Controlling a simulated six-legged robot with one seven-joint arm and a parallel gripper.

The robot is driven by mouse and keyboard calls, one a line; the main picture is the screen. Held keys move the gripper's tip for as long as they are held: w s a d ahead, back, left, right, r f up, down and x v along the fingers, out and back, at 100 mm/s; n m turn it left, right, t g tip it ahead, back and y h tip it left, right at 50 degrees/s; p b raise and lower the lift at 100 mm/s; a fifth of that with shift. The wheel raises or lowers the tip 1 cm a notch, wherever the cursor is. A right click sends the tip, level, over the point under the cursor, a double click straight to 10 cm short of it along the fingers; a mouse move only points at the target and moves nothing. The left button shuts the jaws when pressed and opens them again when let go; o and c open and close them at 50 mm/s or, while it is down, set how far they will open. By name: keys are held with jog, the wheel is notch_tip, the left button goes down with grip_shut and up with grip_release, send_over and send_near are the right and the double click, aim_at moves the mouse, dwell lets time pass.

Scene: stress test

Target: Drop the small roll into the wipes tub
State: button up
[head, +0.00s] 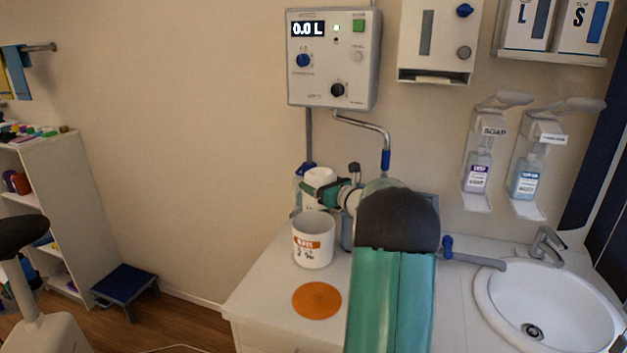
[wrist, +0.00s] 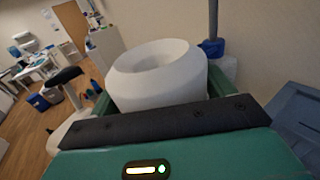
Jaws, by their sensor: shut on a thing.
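The small roll (wrist: 158,75) is white with a round hole in its middle. In the wrist view it fills the space between the green fingers of my gripper (wrist: 160,95), which is shut on it. In the head view the roll (head: 320,177) shows at my gripper (head: 318,192), partly hidden by the green fingers. The wipes tub (head: 313,254) is a white, open-topped cylinder with an orange label, upright on the white counter. The roll appears just above and behind the tub's rim in the head view; I cannot tell whether it is over the opening. The tub's inside is mostly hidden.
An orange disc (head: 316,300) lies flat on the counter (head: 262,287) in front of the tub. A control box (head: 331,58) with a bent pipe hangs on the wall above. A sink (head: 545,308) is at right. My arm hides the counter's middle.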

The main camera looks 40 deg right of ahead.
jog(key=shift+w, duration=0.35)
jog(key=shift+s+f, duration=0.2)
jog(key=shift+f, duration=2.8)
jog(key=o, duration=1)
jog(key=shift+o, duration=0.2)
jog(key=shift+s, duration=0.1)
jog(key=s+a, duration=0.1)
jog(key=s, duration=1.2)
jog(key=shift+s, duration=0.3)
